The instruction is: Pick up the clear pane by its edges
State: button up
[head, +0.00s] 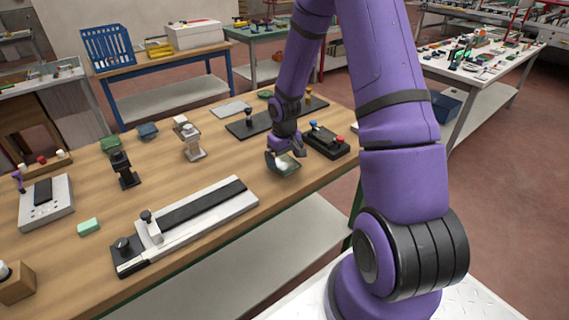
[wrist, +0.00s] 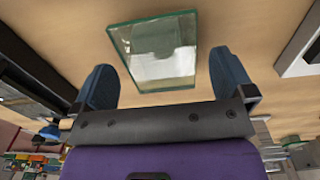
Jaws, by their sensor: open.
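The clear pane (head: 289,168) is a small greenish glass square near the front edge of the wooden bench in the head view. In the wrist view the pane (wrist: 152,52) shows its thick green edges, and it looks tilted in the picture. My gripper (head: 281,155) is right at the pane, and its jaw partly covers it. In the wrist view my gripper (wrist: 162,62) is open, with one blue finger on each side of the pane. A gap shows between the pane and each finger. I cannot tell whether the pane rests flat on the bench.
A long rail fixture (head: 185,222) lies to the left. A dark plate (head: 262,121) lies behind my gripper. Bare bench top (head: 232,163) shows left of the pane.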

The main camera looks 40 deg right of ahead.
jog(key=shift+f, duration=0.1)
jog(key=c, duration=1)
